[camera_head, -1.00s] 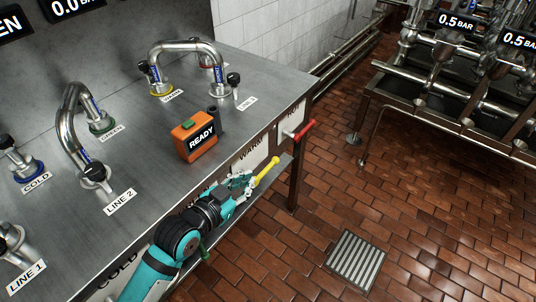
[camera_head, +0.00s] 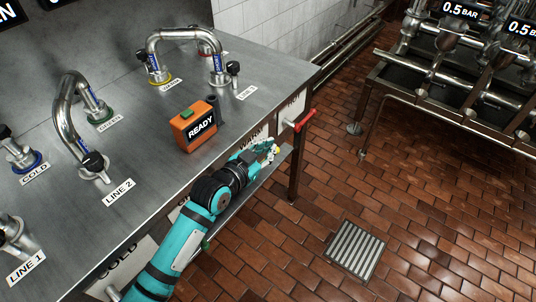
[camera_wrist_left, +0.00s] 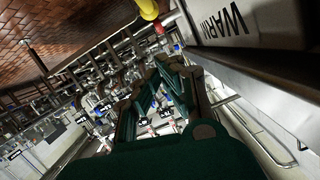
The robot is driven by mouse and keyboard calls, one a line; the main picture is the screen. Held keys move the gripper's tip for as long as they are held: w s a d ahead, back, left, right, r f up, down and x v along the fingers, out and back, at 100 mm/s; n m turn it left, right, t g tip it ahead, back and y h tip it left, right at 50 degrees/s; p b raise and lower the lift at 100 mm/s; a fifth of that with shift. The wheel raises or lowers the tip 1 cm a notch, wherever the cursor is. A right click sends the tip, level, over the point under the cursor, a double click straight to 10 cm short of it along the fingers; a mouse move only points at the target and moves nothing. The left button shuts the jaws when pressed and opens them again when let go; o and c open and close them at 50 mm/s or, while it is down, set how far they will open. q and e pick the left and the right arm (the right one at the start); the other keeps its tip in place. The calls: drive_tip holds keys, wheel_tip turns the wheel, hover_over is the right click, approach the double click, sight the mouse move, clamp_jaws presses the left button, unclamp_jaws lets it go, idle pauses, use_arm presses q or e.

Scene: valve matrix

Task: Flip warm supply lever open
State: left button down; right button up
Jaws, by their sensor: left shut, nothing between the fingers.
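The yellow lever of the warm supply is mostly hidden in the head view, where only a small yellow bit (camera_head: 271,155) shows at my left gripper (camera_head: 268,148). The WARM label (camera_head: 252,138) is on the front panel just behind the gripper. In the left wrist view, the yellow lever's rounded end (camera_wrist_left: 148,9) shows at the top edge, beside the WARM plate (camera_wrist_left: 225,20). My left gripper (camera_wrist_left: 160,85) is shut with nothing between its fingers. The lever lies just beyond the fingers, and I cannot tell whether they touch it. My right gripper is not in view.
A red lever (camera_head: 304,121) sticks out at the panel's right end. A green handle (camera_head: 206,243) is below the bench edge near the COLD label. The orange READY box (camera_head: 194,127) stands on the bench top (camera_head: 150,175). Open brick floor (camera_head: 430,220) lies to the right.

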use_arm(q)
drive_tip(key=shift+w+f+b, duration=0.1)
drive_tip(key=shift+w+f, duration=0.15)
drive_tip(key=shift+f, duration=0.45)
drive_tip(key=shift+w+f+b, duration=0.1)
drive_tip(key=shift+w+f, duration=0.2)
drive_tip(key=shift+f, duration=0.4)
drive_tip(key=shift+w+f+b, duration=0.1)
drive_tip(key=shift+w+f, duration=0.15)
drive_tip(key=shift+f, duration=0.45)
